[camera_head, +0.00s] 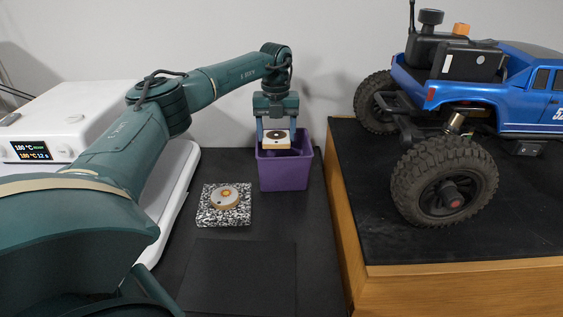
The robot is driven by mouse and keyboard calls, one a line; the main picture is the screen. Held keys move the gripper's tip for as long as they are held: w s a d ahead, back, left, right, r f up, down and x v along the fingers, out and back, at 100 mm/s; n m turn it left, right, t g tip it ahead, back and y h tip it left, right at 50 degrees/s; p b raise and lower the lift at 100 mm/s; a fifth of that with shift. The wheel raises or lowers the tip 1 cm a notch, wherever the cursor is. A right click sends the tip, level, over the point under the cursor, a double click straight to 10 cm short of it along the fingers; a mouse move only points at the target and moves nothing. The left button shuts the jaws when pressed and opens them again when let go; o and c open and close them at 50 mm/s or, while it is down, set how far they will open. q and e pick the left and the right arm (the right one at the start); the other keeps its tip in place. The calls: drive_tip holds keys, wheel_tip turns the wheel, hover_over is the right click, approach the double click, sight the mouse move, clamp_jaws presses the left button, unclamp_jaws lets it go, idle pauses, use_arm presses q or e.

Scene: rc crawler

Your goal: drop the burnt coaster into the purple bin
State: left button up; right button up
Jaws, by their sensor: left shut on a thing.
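The purple bin (284,174) stands on the dark surface at the back middle. My left gripper (276,136) is over the bin's opening, pointing down. It is shut on a light square coaster (275,144) with a dark burnt round mark on its front face. The coaster is at about the height of the bin's rim; I cannot tell whether it touches the bin. My right gripper does not show.
A round wooden coaster (225,199) with an orange mark lies on a speckled square slab (238,216). A white machine (60,128) with a display stands left. A blue crawler (450,110) is on a raised wooden bench (470,285) at right. The front dark mat (240,275) is clear.

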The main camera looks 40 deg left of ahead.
use_arm(q)
drive_tip(key=o, duration=1.1)
drive_tip(key=shift+c, duration=0.2)
wheel_tip(320, 180, up, 13)
drive_tip(key=b, duration=0.1)
